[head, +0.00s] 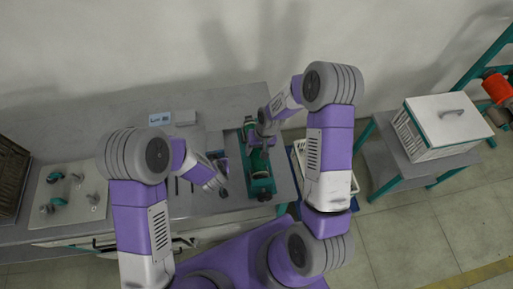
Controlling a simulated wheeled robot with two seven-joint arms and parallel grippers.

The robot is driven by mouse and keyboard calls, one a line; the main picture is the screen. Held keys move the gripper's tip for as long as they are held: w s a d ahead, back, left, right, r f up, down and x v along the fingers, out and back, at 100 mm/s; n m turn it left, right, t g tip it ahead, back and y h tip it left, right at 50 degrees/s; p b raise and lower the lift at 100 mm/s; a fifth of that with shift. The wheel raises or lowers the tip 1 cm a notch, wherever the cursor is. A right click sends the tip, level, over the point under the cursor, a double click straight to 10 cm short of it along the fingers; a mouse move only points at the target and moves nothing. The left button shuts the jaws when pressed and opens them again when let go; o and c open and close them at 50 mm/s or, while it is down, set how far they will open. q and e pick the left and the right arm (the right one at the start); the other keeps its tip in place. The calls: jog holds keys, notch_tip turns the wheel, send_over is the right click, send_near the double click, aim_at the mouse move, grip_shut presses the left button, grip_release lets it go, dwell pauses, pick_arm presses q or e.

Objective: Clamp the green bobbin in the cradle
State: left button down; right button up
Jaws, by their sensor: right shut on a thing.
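The green cradle (262,187) stands on the grey bench, running from the back toward the front edge. My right gripper (262,146) is over the middle of it, shut on the green bobbin (258,161), which is largely hidden by the gripper. I cannot tell whether the bobbin is seated or whether the clamp is closed. My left gripper (221,187) is low over the bench, left of the cradle. Its fingers are too small to tell open from shut.
A blue-labelled grey block (184,118) is at the bench's back. A pale board (68,196) with fittings lies at the left. A white basket (344,185) is right of the cradle. A lidded white box (442,125) stands on a side table, with orange-red spools (497,88) beyond.

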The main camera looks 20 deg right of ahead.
pick_arm(q)
jog(key=shift+w+r, duration=0.1)
jog(key=shift+w, duration=0.05)
pick_arm(e)
jog(key=o, duration=1.3)
